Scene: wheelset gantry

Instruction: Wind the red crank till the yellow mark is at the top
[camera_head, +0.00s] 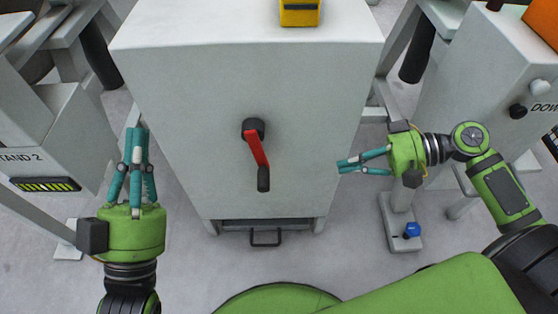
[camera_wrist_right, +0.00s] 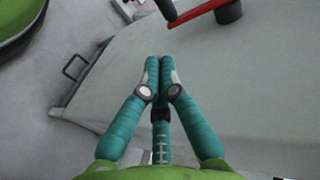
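The red crank (camera_head: 257,149) is on the front of a pale grey cabinet (camera_head: 190,110). Its arm slants down and slightly right from a dark hub (camera_head: 253,128) to a black handle (camera_head: 263,179). I cannot make out a yellow mark on the crank. The crank also shows at the top of the right wrist view (camera_wrist_right: 196,13). My right gripper (camera_head: 340,166) is right of the handle, apart from it, fingertips together and empty; the fingers also meet in the right wrist view (camera_wrist_right: 160,62). My left gripper (camera_head: 137,132) points upward, left of the cabinet, fingertips together and empty.
A yellow device (camera_head: 299,12) stands on the cabinet top. A drawer-like handle (camera_head: 265,237) is below the front. The space before the crank is clear.

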